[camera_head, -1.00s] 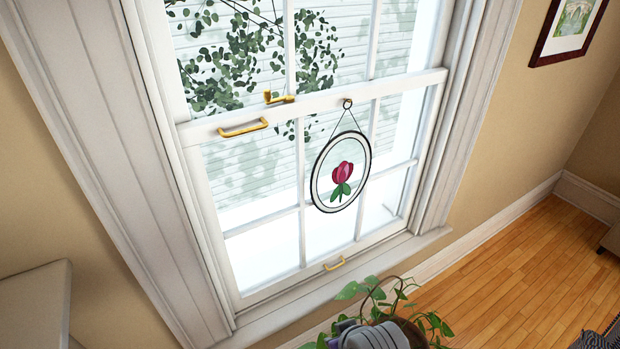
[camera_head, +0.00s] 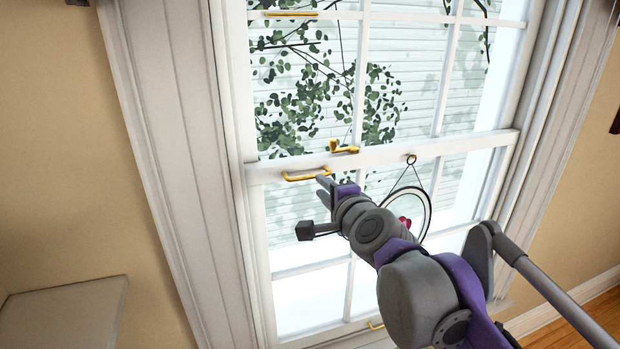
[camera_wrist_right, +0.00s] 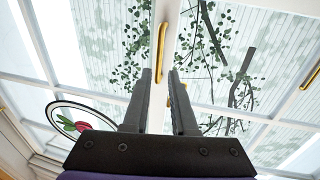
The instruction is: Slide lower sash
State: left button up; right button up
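The lower sash (camera_head: 262,228) of a white window stands with its top rail level with the meeting rail, about halfway up. A brass handle (camera_head: 304,176) sits on that rail's left part; it also shows in the right wrist view (camera_wrist_right: 161,45). A brass sash lock (camera_head: 344,147) sits just right of and above it. My right gripper (camera_head: 324,190) is at the handle's right end. In the right wrist view its fingers (camera_wrist_right: 160,78) are apart, with the handle's near end showing in the gap; contact cannot be told. My left gripper is not in view.
An oval flower ornament (camera_head: 428,205) hangs from the lower sash, right of my right arm, partly hidden by it. A pale ledge (camera_head: 62,315) stands at lower left.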

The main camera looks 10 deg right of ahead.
aim_at(311, 177)
jog(key=x, duration=0.9)
jog(key=shift+a+f, duration=0.1)
jog(key=shift+s, duration=0.1)
grip_shut()
dwell(1.1)
